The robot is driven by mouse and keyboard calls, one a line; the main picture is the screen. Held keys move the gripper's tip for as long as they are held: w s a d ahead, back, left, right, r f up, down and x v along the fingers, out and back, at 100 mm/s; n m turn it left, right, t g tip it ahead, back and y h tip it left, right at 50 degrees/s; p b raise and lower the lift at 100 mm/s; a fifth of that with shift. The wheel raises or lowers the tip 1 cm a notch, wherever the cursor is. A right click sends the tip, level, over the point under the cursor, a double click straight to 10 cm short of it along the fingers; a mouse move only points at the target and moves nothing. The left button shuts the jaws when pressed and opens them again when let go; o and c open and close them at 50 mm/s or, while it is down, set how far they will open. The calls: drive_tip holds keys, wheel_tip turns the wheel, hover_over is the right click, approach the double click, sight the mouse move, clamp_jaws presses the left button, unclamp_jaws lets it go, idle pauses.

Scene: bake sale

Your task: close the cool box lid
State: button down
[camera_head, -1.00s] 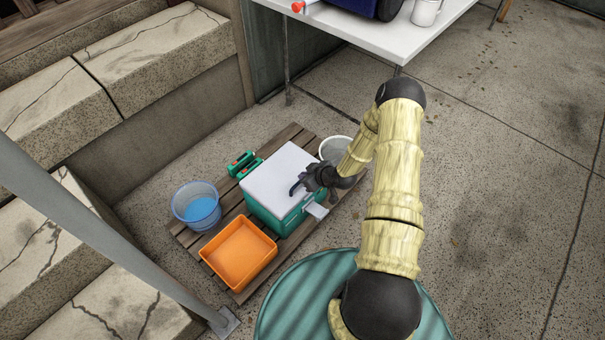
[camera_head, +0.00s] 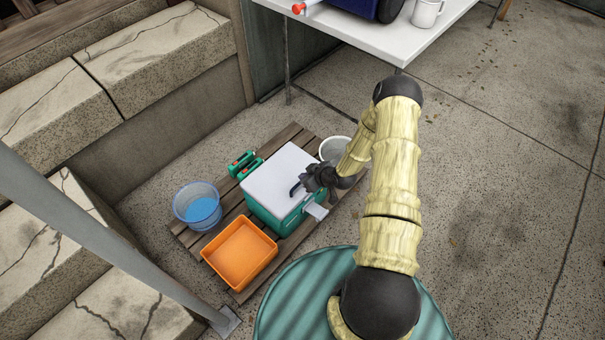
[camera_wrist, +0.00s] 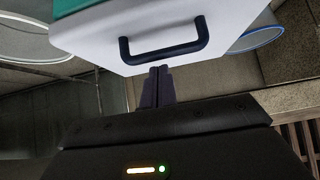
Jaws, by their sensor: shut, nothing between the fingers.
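The cool box (camera_head: 267,217) is teal and stands on a wooden pallet, right of centre-left in the head view. Its white lid (camera_head: 279,172) appears to lie flat over the top. The lid has a dark bar handle (camera_head: 295,189), which also shows in the wrist view (camera_wrist: 165,52). My gripper (camera_head: 307,184) is shut and empty at the lid's right side, close to the handle. In the wrist view its fingers (camera_wrist: 157,84) point at the lid just below the handle. I cannot tell whether they touch the lid.
A teal round surface (camera_head: 300,305) is in front. A white table (camera_head: 385,40) stands behind. Concrete floor at right is clear.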

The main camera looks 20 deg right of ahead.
drive_tip(key=s+d+r+p, duration=0.1)
drive_tip(key=s+d+p, duration=0.1)
drive_tip(key=s+d, duration=0.3)
drive_tip(key=shift+s+r+p, duration=0.15)
drive_tip(key=shift+s+p, duration=0.2)
drive_tip(key=shift+s, duration=0.75)
drive_tip(key=shift+r, duration=0.1)
